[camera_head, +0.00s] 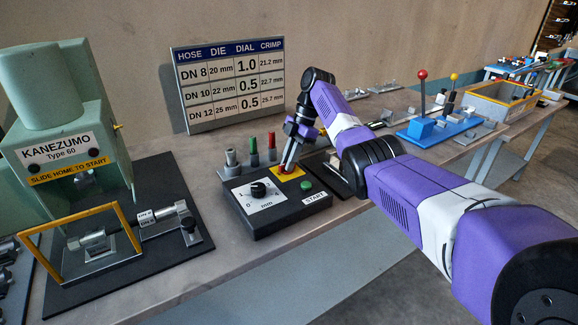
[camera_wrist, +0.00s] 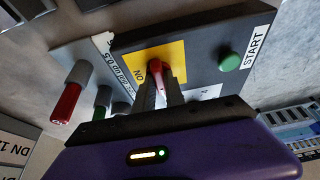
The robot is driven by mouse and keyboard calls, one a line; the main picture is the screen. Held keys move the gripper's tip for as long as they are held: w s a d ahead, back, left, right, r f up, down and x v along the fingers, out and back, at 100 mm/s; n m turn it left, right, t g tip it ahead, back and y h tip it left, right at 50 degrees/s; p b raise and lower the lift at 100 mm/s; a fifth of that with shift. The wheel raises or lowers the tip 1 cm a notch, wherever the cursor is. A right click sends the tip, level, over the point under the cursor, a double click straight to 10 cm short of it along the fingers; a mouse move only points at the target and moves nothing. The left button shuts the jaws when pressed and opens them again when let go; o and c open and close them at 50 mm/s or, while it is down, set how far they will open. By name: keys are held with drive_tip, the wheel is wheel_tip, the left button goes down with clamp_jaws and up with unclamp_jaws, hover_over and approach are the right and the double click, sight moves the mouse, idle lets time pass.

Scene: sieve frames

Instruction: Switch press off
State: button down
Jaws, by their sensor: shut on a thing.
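The press control box (camera_head: 262,222) is black, with a dial (camera_head: 258,190), a green START button (camera_head: 306,184) and a red switch on a yellow plate (camera_head: 298,173). In the wrist view the red switch handle (camera_wrist: 155,66) stands between my fingertips, beside the word ON on the yellow plate (camera_wrist: 178,50). My gripper (camera_head: 286,168) points down and is shut on this handle. The fingers hide part of the handle, and I cannot tell its exact setting. The green press (camera_head: 60,110), marked KANEZUMO Type 60, stands at the left.
Red, green and grey pegs (camera_head: 253,150) stand just behind the box. A settings board (camera_head: 230,85) stands at the back. A yellow guard frame (camera_head: 68,225) sits before the press. A blue fixture with levers (camera_head: 440,130) lies to the right.

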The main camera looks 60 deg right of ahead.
idle(0.3)
drive_tip(key=c, duration=1.4)
unclamp_jaws()
drive_tip(key=shift+r, duration=0.1)
drive_tip(key=v, duration=0.7)
drive_tip(key=shift+r+b, duration=0.3)
drive_tip(key=shift+b, duration=0.15)
drive_tip(key=shift+d, duration=0.1)
